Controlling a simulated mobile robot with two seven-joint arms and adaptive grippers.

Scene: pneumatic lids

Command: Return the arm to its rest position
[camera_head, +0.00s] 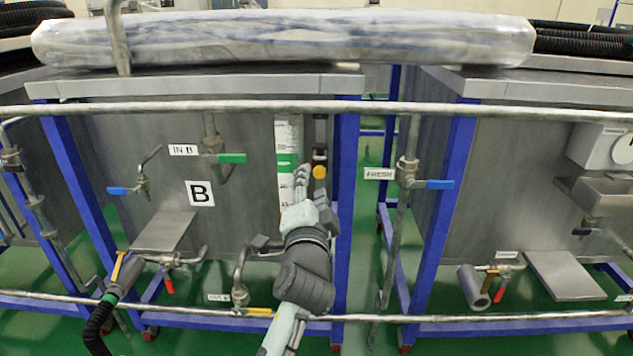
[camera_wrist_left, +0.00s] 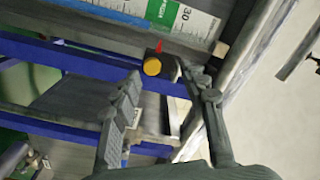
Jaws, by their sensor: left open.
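My left arm (camera_head: 306,272) reaches up from the bottom of the head view in front of the metal tank marked B. Its gripper (camera_head: 310,178) is at the lower part of a white and green level scale (camera_head: 286,150), beside a yellow round knob (camera_head: 319,172). In the left wrist view the left gripper (camera_wrist_left: 165,98) has its two fingers spread apart with nothing held between them. The yellow knob (camera_wrist_left: 152,67) and a small red pointer (camera_wrist_left: 159,45) show beyond the fingertips. I cannot tell whether a finger touches the knob. My right gripper is not in view.
A horizontal pipe (camera_head: 250,107) crosses the tank front above the gripper. A blue frame post (camera_head: 345,165) stands just right of it. A green-handled valve (camera_head: 231,158) and a blue-handled valve (camera_head: 440,184) stick out on either side. A lower pipe (camera_head: 380,318) runs behind the arm.

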